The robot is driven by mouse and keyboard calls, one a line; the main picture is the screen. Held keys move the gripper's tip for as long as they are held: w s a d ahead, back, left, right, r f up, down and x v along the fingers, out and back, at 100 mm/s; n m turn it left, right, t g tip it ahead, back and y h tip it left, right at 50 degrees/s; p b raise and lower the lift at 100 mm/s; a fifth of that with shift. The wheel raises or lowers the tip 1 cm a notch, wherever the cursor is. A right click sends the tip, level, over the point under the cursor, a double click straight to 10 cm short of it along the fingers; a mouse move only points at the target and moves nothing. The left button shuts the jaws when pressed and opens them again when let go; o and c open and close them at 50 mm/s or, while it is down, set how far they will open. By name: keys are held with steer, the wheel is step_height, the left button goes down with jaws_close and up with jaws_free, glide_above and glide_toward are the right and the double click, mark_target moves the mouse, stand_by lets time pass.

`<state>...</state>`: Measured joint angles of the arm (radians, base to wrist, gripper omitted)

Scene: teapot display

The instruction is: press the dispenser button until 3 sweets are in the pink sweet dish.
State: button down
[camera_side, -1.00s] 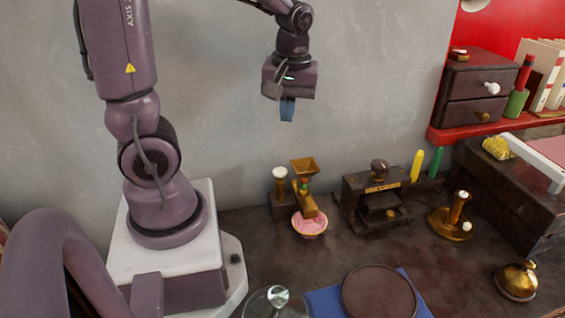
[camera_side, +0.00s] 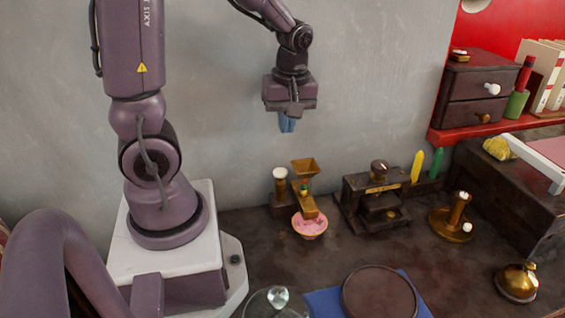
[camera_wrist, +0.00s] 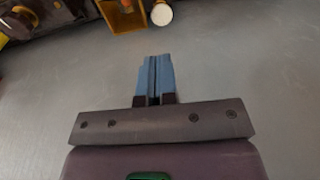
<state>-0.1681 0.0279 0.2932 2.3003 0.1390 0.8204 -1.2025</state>
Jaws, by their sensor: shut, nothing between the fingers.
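The brass dispenser (camera_side: 305,168) stands near the wall, with a hopper on top and a chute sloping down. Its white-capped button (camera_side: 280,173) sits on a post just left of the hopper. The pink sweet dish (camera_side: 309,231) is under the chute's end; small marks show in it, too small to count as sweets. My gripper (camera_side: 287,124) hangs in the air above the button and hopper, apart from both. Its blue fingers are shut and empty. In the wrist view, the white button cap (camera_wrist: 162,14) lies beyond my fingertips (camera_wrist: 154,60), beside the brass hopper (camera_wrist: 125,15).
A dark wooden box with a knob (camera_side: 378,190) stands right of the dispenser. A brass candlestick-like stand (camera_side: 453,222) and a brass bell (camera_side: 518,281) are farther right. A round dark tray (camera_side: 379,293) lies on a blue cloth in front. The counter before the dish is clear.

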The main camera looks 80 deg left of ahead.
mark_target(283, 172)
steer(key=f, duration=0.6)
steer(key=a+f, duration=0.1)
steer(key=f, duration=0.2)
steer(key=shift+s+f, duration=0.3)
steer(key=shift+f, duration=0.5)
steer(key=shift+f, duration=0.1)
steer(key=shift+f, duration=0.95)
steer(key=shift+r, duration=0.1)
step_height(283, 172, up, 14)
steer(key=d, duration=0.1)
steer(key=shift+w+d, duration=0.15)
steer(key=shift+w, duration=0.25)
steer(key=shift+r, duration=0.1)
steer(key=shift+w+a+r, duration=0.2)
steer(key=shift+a+r, duration=0.05)
steer(key=shift+r, duration=0.15)
steer(key=shift+w+a+r, duration=0.2)
steer(key=shift+r, duration=0.2)
